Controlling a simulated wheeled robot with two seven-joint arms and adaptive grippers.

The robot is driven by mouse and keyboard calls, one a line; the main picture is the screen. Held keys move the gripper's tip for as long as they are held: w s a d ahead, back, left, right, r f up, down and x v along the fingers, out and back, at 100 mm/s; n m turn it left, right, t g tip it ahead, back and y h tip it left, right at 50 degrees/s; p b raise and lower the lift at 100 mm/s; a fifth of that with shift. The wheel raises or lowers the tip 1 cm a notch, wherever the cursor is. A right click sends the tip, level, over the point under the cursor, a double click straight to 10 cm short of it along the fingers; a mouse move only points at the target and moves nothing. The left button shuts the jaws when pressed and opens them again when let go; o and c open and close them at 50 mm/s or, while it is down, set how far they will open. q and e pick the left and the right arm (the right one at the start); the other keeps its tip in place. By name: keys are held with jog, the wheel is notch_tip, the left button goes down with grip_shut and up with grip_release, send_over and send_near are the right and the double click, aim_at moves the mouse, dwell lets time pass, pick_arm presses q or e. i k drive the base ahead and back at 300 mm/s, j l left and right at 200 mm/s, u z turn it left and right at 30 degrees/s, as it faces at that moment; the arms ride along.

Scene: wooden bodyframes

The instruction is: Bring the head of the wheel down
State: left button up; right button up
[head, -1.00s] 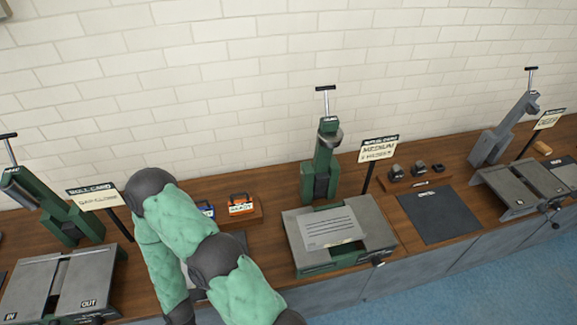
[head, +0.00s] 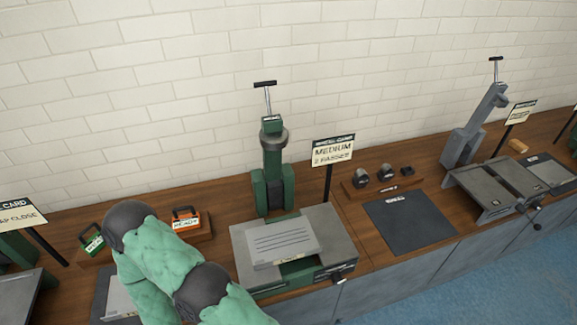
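A green machine (head: 272,185) stands on the bench at the middle of the head view. Its head (head: 271,125) is raised on an upright green arm, with a thin rod and a black T-handle (head: 265,84) on top. A dark rounded part, perhaps the wheel, sits at the head. In front of it is a grey bed (head: 335,243) with a lined plate (head: 283,243) lying on it. A green padded arm of mine crosses the lower left. Neither gripper shows.
A sign (head: 333,151) reading MEDIUM, 2 PASSES stands right of the machine. A dark mat (head: 410,222) and small blocks on a wooden stand (head: 384,180) lie further right. A grey machine (head: 465,145) is beyond. Green (head: 91,242) and orange (head: 185,217) boxes are left.

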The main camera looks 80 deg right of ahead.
aim_at(273, 137)
jog(key=z, duration=1.85)
